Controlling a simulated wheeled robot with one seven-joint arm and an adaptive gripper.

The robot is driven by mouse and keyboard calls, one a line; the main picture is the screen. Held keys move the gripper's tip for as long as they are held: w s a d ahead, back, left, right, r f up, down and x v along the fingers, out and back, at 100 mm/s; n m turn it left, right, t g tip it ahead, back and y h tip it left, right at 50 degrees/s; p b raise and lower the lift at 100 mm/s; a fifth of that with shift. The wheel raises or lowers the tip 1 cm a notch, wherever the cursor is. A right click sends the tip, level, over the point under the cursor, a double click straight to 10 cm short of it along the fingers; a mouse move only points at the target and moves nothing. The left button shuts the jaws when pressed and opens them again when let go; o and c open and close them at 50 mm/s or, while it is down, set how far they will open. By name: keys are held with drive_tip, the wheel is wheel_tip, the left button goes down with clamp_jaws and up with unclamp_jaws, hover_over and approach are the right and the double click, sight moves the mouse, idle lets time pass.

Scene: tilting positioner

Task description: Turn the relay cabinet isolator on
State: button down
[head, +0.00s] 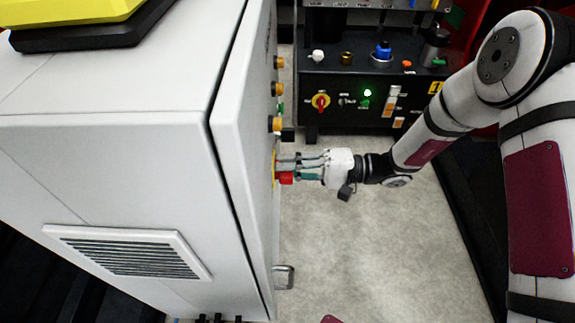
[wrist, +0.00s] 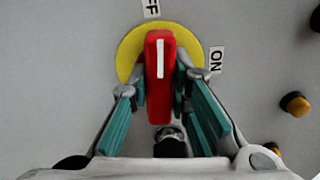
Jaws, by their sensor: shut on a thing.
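The relay cabinet (head: 245,150) stands on the left, its door face seen edge-on in the head view. The isolator's red handle (wrist: 160,65) sits on a yellow round plate (wrist: 128,55) in the wrist view. Its white line points up toward the OFF label (wrist: 151,8), which is partly cut off. The ON label (wrist: 216,60) is to the right. The handle also shows in the head view (head: 287,178). My gripper (wrist: 166,92) is shut on the red handle, with a green-padded finger on each side. My gripper reaches the door from the right in the head view (head: 298,170).
A metal door handle (head: 284,276) juts out below. A dark control panel (head: 345,80) with knobs and a lit green lamp stands behind. Grey floor (head: 390,250) is open right of the cabinet.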

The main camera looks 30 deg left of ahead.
drive_tip(key=m+p, duration=0.2)
drive_tip(key=m, duration=0.2)
drive_tip(key=shift+r, duration=0.1)
drive_tip(key=m+p, duration=0.2)
drive_tip(key=m, duration=0.3)
drive_tip(key=shift+p, duration=0.4)
drive_tip(key=m+p, duration=0.1)
drive_tip(key=m, duration=0.2)
drive_tip(key=shift+m, duration=0.3)
drive_tip(key=shift+m+p, duration=0.85)
drive_tip(key=shift+m, duration=1.05)
drive_tip(key=c, duration=1.5)
unclamp_jaws()
